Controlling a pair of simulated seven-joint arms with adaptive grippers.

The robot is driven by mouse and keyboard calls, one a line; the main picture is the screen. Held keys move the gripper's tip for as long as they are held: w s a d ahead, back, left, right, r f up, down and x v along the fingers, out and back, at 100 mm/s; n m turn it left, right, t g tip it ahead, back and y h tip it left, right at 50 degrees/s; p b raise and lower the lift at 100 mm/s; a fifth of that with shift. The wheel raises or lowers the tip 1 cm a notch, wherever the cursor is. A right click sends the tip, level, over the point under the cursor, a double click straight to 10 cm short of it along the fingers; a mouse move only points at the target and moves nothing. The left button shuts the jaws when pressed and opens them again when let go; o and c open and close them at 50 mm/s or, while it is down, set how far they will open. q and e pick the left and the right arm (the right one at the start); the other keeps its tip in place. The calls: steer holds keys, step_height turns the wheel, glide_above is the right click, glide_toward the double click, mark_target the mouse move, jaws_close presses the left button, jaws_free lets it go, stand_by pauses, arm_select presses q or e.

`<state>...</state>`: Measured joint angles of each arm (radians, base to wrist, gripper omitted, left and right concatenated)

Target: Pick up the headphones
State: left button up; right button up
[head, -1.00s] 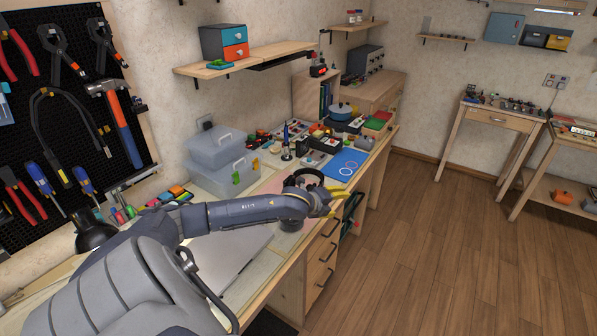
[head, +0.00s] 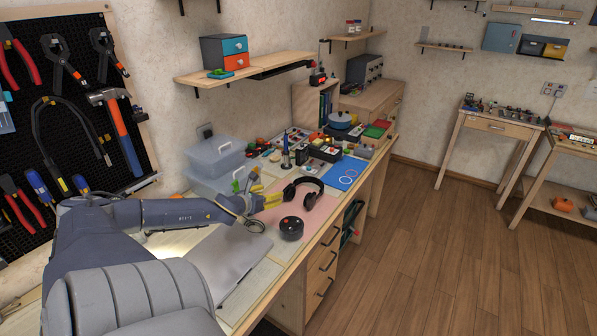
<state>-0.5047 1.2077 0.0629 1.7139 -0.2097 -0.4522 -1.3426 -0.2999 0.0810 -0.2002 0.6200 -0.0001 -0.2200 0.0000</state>
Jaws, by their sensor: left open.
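The black headphones (head: 311,199) lie on the pink mat (head: 318,214) on the workbench, in the middle of the head view. Their band arches toward the back and both ear cups show. My left gripper (head: 270,190), with yellow fingers, is open and empty. It is just to the left of the headphones, apart from them in the picture. My right gripper is not in view.
A round black device (head: 291,228) sits on the bench in front of the headphones. Clear plastic boxes (head: 216,160) stand behind my left gripper. A blue mat (head: 345,173) and several small parts lie to the right and behind. A grey flat panel (head: 222,262) lies at the front.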

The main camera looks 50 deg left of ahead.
arm_select(q)
glide_toward(292, 185)
steer(key=shift+x, duration=1.95)
steer(key=shift+f, duration=0.15)
steer(key=shift+x, duration=2.5)
jaws_close()
